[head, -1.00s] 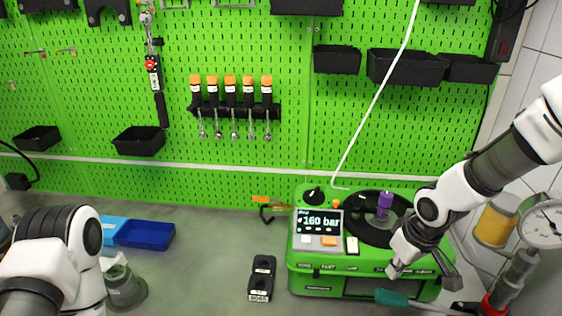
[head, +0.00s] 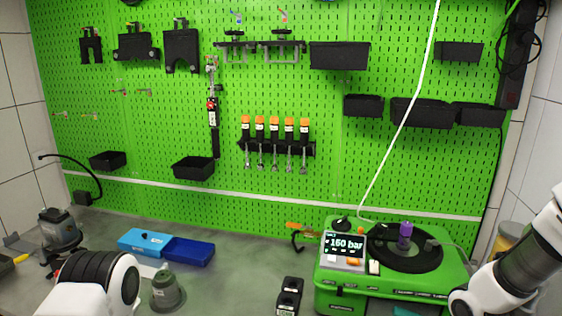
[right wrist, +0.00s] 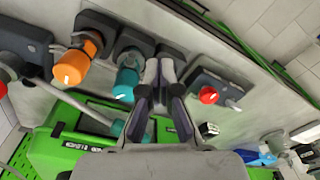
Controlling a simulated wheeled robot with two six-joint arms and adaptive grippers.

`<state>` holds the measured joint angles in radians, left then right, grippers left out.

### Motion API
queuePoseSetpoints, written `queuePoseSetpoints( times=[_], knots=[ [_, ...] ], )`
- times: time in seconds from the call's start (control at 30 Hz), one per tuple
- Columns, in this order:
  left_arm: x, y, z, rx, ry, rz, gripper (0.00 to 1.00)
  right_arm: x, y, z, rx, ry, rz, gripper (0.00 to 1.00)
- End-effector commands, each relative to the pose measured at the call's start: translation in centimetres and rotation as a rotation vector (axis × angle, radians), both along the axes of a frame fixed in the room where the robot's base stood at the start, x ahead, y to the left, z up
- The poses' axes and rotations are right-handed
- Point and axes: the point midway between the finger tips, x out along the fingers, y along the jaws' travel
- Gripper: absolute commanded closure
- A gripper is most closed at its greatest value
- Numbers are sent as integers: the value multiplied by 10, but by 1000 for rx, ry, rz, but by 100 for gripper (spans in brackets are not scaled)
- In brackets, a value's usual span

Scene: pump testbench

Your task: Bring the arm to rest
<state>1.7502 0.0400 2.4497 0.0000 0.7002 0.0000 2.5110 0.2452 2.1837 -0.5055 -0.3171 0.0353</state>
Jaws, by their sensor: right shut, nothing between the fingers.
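My right arm (head: 505,275) comes in at the lower right of the head view, beside the green pump tester. Its gripper is out of the head view. In the right wrist view my right gripper (right wrist: 161,72) is shut and empty, with its fingers close together. It is in front of a panel with an orange knob (right wrist: 71,67) and a teal knob (right wrist: 126,84) on its left and a red knob (right wrist: 208,95) on its right. My left arm (head: 95,282) shows at the lower left of the head view; its gripper is not visible.
The green tester (head: 335,286) shows 160 bar on its display (head: 344,245) and has a purple knob (head: 405,230) on its black disc. A blue case (head: 188,251), a grey-green container (head: 167,291) and a black block (head: 289,294) are on the bench. Green pegboard stands behind.

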Motion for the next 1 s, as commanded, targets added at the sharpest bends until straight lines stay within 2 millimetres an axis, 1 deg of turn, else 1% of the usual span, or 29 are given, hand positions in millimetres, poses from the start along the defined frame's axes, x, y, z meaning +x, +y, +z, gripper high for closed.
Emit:
queuePoseSetpoints(
  times=[0.03,0.17,0.2,0.27,0.3,0.37,0.4,0.47,0.5,0.63,0.7,0.77,0.9,1.0],
  knots=[
    [0,0,-6,0,0,0,38,-9,1,-19,-5,37,4,100],
    [0,0,-16,0,0,0,38,-37,4,-61,-15,140,8,100],
    [0,0,-20,0,1,0,38,-47,5,-76,-16,174,6,100],
    [0,0,-25,0,1,0,38,-64,9,-100,-16,226,4,100],
    [0,0,-30,0,1,0,38,-78,12,-117,-14,263,-1,100],
    [0,0,-37,0,1,0,38,-100,17,-145,-9,314,-13,100],
    [0,0,-42,0,1,0,38,-117,21,-165,-4,348,-25,100],
    [0,0,-50,0,1,0,38,-143,29,-194,3,390,-48,100],
    [0,0,-55,0,1,0,38,-161,34,-212,7,412,-67,100],
    [0,0,-71,0,1,0,38,-215,47,-265,10,441,-150,100],
    [0,0,-77,0,1,0,38,-234,51,-285,-1,402,-207,100],
    [-1,0,-76,0,1,0,38,-233,51,-290,-12,335,-248,100],
    [0,0,-73,0,0,0,38,-204,44,-289,-29,148,-323,100],
    [0,0,-73,0,1,0,38,-187,41,-290,-32,65,-339,100]
  ],
)
